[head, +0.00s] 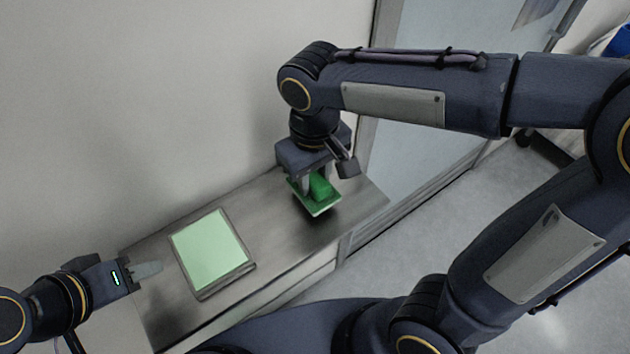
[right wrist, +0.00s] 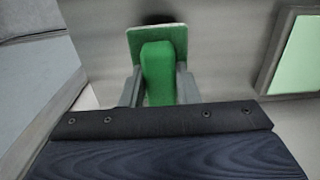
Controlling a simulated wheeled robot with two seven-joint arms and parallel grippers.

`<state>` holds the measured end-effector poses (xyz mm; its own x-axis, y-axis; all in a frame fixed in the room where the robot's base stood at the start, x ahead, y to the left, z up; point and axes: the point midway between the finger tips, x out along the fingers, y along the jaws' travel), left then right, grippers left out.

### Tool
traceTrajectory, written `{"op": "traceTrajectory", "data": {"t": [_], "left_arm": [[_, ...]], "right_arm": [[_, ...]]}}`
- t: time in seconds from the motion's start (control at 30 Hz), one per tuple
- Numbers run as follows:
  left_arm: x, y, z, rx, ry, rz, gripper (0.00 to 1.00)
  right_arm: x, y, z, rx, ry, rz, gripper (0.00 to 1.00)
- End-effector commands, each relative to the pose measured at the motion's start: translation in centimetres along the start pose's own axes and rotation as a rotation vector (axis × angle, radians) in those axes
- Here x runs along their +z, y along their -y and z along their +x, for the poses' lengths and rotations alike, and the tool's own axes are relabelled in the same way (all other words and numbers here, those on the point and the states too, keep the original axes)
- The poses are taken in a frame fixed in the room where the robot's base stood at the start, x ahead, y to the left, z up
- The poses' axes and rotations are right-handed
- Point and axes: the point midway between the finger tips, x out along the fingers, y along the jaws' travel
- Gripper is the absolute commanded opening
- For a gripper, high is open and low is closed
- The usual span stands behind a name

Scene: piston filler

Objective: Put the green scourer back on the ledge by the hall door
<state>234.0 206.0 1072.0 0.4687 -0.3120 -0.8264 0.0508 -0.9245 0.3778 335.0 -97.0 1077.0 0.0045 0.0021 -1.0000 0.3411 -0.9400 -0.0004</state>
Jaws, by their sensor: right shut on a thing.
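The green scourer (head: 320,188) has a flat pad and a raised green grip, and is at the right end of the metal ledge (head: 285,235). My right gripper (head: 313,188) is shut on its grip from above. In the right wrist view the scourer (right wrist: 158,75) sits between the two fingers (right wrist: 158,88). I cannot tell whether the pad touches the ledge. My left gripper (head: 145,270) is at the ledge's left end, apart from the scourer. I cannot tell whether its fingers are apart.
A pale green panel in a grey frame (head: 210,248) lies on the ledge, left of the scourer; it also shows in the right wrist view (right wrist: 300,60). A wall (head: 150,110) runs behind the ledge. A glassy door (head: 415,150) is just right of it.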

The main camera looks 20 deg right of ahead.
Motion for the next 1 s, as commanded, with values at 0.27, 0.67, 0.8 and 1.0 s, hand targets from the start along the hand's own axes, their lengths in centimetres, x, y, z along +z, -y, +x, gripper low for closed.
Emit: {"op": "traceTrajectory", "data": {"t": [0.27, 0.67, 0.8, 1.0], "left_arm": [[0.0, 0.0, 0.1, 0.000, 0.000, 0.000, 0.36], [0.1, 0.1, 0.1, 0.000, 0.000, 0.000, 0.36], [0.1, 0.1, 0.1, 0.000, 0.000, 0.000, 0.36], [0.0, 0.0, 0.0, 0.000, 0.000, 0.000, 0.36]], "right_arm": [[0.1, -0.1, 2.8, 0.000, 0.001, 0.000, 0.10], [0.1, -0.1, 2.8, 0.000, 0.001, 0.000, 0.48], [0.1, -0.1, 2.8, 0.000, 0.001, 0.000, 0.50], [0.1, -0.1, 2.5, 0.000, 0.000, 0.000, 0.50]]}}
